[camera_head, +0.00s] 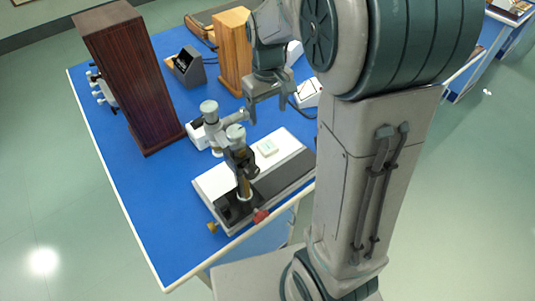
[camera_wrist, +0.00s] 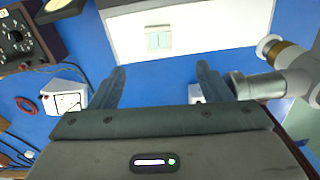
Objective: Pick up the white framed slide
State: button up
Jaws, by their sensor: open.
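The white framed slide (camera_head: 268,148) is a small square with a pale greenish centre. It lies on the white plate (camera_head: 294,147) of a bench instrument. It also shows near the top middle of the wrist view (camera_wrist: 158,39). My gripper (camera_head: 265,110) is above the blue table, behind the plate in the head view. In the wrist view its two fingers (camera_wrist: 160,80) are apart with nothing between them, and the slide appears beyond their tips. The slide is not touched by my gripper.
The instrument's grey metal tube and post (camera_head: 238,160) stand left of the slide; the tube (camera_wrist: 280,85) is right in the wrist view. A dark wooden box (camera_head: 135,85) and a lighter wooden block (camera_head: 234,50) stand on the blue table (camera_head: 160,215).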

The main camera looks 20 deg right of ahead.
send_over(268, 147)
notch_tip(268, 147, down, 9)
jog(key=shift+s, duration=0.15)
jog(key=shift+f+p, duration=0.45)
jog(key=shift+f, duration=2.25)
jog(key=shift+w, duration=0.2)
jog(key=c, duration=1.1)
